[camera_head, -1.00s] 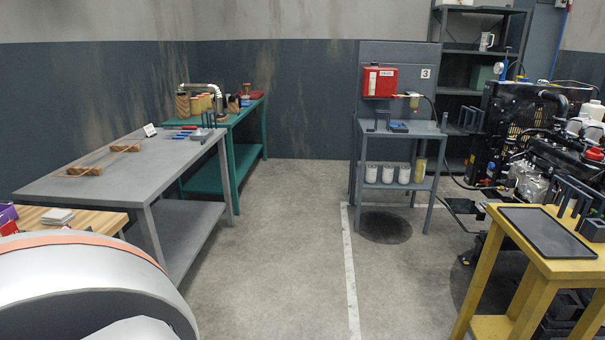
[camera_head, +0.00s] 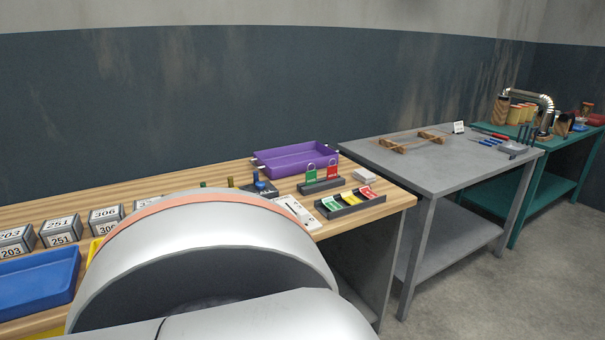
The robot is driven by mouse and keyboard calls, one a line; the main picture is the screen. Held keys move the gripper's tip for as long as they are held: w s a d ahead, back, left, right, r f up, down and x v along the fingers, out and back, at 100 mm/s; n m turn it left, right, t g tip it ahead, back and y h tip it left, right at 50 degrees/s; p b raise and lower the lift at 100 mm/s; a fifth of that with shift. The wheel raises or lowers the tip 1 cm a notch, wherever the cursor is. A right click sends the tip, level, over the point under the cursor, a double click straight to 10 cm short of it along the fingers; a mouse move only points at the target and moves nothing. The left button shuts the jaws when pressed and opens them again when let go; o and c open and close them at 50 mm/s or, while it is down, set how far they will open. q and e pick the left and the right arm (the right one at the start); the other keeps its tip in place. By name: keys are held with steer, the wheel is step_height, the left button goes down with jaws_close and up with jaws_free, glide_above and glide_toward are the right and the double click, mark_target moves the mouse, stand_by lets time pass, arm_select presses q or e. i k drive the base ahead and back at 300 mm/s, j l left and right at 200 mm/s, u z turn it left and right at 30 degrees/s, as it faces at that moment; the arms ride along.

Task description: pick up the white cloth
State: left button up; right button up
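I cannot make out a white cloth for certain. A small flat white stack (camera_head: 364,175) lies at the right end of the wooden bench, beside the purple tray. It is too small to tell whether it is folded cloth or paper. Neither of my grippers is in view. A large white rounded part of my own arm fills the lower left and hides part of the bench.
The wooden bench (camera_head: 395,202) holds a purple tray (camera_head: 297,159), a blue bin (camera_head: 38,283), numbered boxes (camera_head: 104,222) and a holder of colored tags (camera_head: 350,202). A grey table (camera_head: 450,170) and a teal table (camera_head: 548,186) stand right. Bare floor (camera_head: 540,280) lies lower right.

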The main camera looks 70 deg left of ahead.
mark_target(362, 175)
steer(key=u, duration=2)
steer(key=i+l+u, duration=0.2)
steer(key=u, duration=0.2)
steer(key=i+l+u, duration=0.1)
steer(key=l+u, duration=0.3)
steer(key=i+l+u, duration=0.15)
steer(key=l, duration=0.25)
steer(key=i+l+u, duration=0.2)
steer(key=l, duration=0.2)
steer(key=i+l, duration=0.1)
steer(key=l, duration=0.55)
steer(key=i+l+u, duration=0.15)
steer(key=l, duration=1.1)
steer(key=i+u, duration=0.05)
steer(key=i, duration=0.05)
